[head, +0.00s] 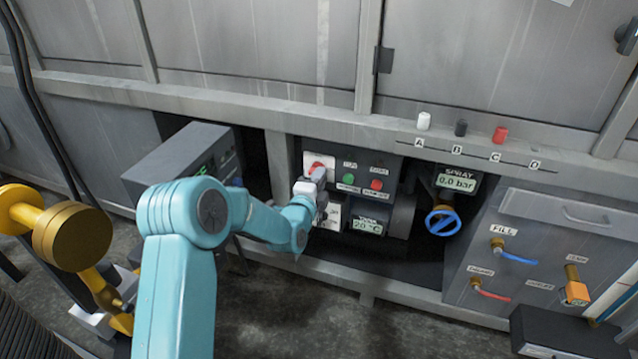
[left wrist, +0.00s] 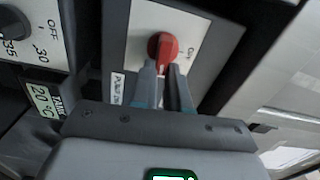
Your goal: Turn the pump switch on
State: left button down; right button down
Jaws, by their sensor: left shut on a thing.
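The pump switch is a red rotary knob (left wrist: 163,46) on a white plate in the left wrist view. A "PUMP" label (left wrist: 117,86) sits at the plate's lower left, and small lettering shows to the knob's right. In the head view the red knob (head: 318,163) shows just above my gripper. My left gripper (left wrist: 167,68) is shut on the knob's lower part, one finger on each side. In the head view it (head: 316,184) is at the panel, partly covering the switch plate. The fingers hide part of the knob, so I cannot tell its exact setting. My right gripper is not in view.
Right of the switch are a green button (head: 349,179) and a red button (head: 376,184). A tank display (head: 366,226) reads 20 °C. A blue valve wheel (head: 443,221) sits under the spray display (head: 455,182), reading 0.0 bar. A dark dial (left wrist: 12,22) is left of the plate.

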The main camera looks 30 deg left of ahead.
pick_arm(q)
jog(key=shift+f+m, duration=0.1)
jog(key=shift+m, duration=0.4)
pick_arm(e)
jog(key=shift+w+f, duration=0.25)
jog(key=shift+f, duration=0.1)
pick_arm(q)
jog(key=shift+b, duration=0.3)
jog(key=c, duration=1.1)
grip_release()
jog(key=shift+s, duration=0.1)
jog(key=p+v, duration=0.3)
jog(key=v, duration=1.3)
jog(key=shift+d, duration=0.15)
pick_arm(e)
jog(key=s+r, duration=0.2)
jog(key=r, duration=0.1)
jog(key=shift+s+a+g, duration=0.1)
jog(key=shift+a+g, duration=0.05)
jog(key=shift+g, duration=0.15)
